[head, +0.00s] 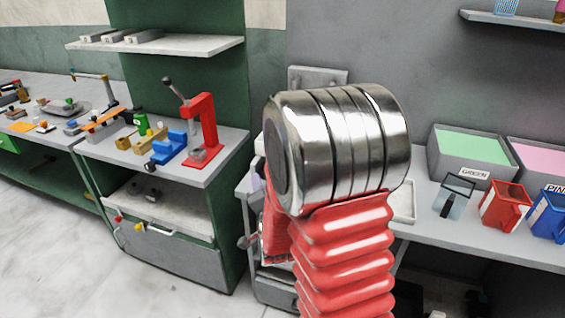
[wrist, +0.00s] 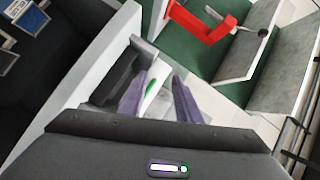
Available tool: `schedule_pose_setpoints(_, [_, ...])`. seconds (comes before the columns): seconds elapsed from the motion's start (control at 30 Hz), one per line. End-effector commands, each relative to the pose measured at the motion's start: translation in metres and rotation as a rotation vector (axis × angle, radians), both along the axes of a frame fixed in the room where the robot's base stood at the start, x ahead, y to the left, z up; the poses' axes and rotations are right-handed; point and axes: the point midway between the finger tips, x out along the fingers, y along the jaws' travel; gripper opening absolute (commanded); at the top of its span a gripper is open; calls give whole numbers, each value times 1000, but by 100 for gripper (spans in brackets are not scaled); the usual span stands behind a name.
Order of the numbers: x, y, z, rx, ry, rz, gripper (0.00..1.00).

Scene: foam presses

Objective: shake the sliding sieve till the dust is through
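My gripper (wrist: 160,78) shows in the wrist view as two purple-grey fingers standing apart, with a clear gap between them. A white piece with a green mark (wrist: 152,88) shows in this gap; I cannot tell whether it lies between the fingers or beyond them. A dark block (wrist: 112,78) sits just left of the left finger, by a pale bench edge. I cannot make out the sliding sieve or any dust for sure. In the head view my red arm and its metal joint cover the middle of the bench and hide most of my gripper.
A red press (head: 203,130) and a blue vise (head: 169,149) stand on the left bench. On the right bench are a green-filled bin (head: 447,166), a pink-filled bin (head: 550,190), a red jug (head: 500,205), a blue jug (head: 548,215) and a pale tray (head: 404,203). Floor shows at lower left.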

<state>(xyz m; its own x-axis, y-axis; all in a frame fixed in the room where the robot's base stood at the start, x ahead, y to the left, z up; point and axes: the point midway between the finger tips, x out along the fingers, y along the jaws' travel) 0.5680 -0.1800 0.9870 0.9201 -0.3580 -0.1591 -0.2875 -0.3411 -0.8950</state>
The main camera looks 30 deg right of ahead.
Motion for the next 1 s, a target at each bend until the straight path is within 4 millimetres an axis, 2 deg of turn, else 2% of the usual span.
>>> schedule_pose_setpoints(0.03, [1, 8, 8, -20, 29, 22, 31])
schedule_pose_setpoints(0.23, [-4, 37, 23, -109, 186, 117, 31])
schedule_pose_setpoints(0.47, [-24, 72, 40, -222, 360, 245, 31])
schedule_pose_setpoints(0.77, [-70, 115, 62, -387, 568, 436, 31])
schedule_pose_setpoints(1.0, [-124, 144, 77, -522, 721, 606, 31])
